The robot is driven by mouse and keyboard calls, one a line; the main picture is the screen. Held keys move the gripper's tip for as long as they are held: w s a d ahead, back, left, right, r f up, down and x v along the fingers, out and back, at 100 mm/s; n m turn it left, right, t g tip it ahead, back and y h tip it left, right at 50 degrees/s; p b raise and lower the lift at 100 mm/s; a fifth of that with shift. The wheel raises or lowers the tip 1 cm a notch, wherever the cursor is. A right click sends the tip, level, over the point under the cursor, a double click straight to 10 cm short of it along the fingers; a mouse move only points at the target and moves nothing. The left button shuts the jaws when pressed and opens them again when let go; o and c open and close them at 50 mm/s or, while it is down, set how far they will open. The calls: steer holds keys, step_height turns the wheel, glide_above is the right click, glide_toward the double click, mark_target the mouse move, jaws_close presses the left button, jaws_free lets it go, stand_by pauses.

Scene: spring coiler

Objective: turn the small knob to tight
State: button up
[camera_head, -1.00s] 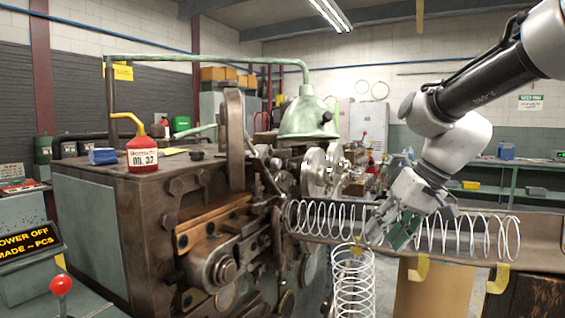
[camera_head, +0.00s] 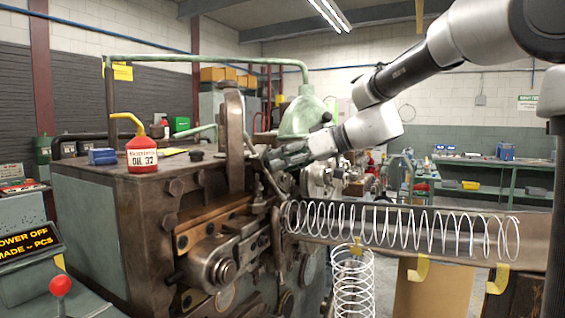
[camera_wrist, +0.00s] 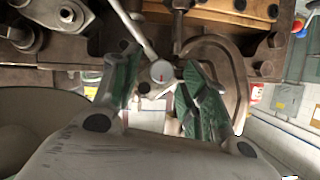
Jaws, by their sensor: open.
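My gripper (camera_wrist: 158,64) is open, with one green-padded finger on each side of the knob as seen in this view. I cannot tell whether either finger touches it. In the head view my gripper (camera_head: 272,160) reaches left to the machine front, beside the upright dark lever. The knob cannot be made out in the head view.
The coiling machine (camera_head: 90,215) fills the left and middle. A dark upright lever (camera_head: 235,140) and a curved dark bracket (camera_wrist: 240,90) stand close to my gripper. A long white spring (camera_head: 400,228) lies in the trough at right. A red oil can (camera_head: 141,158) stands on top.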

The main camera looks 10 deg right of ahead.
steer(key=shift+w+a+f, duration=0.1)
steer(key=shift+w+a, duration=0.05)
steer(key=shift+a, duration=0.15)
jaws_close()
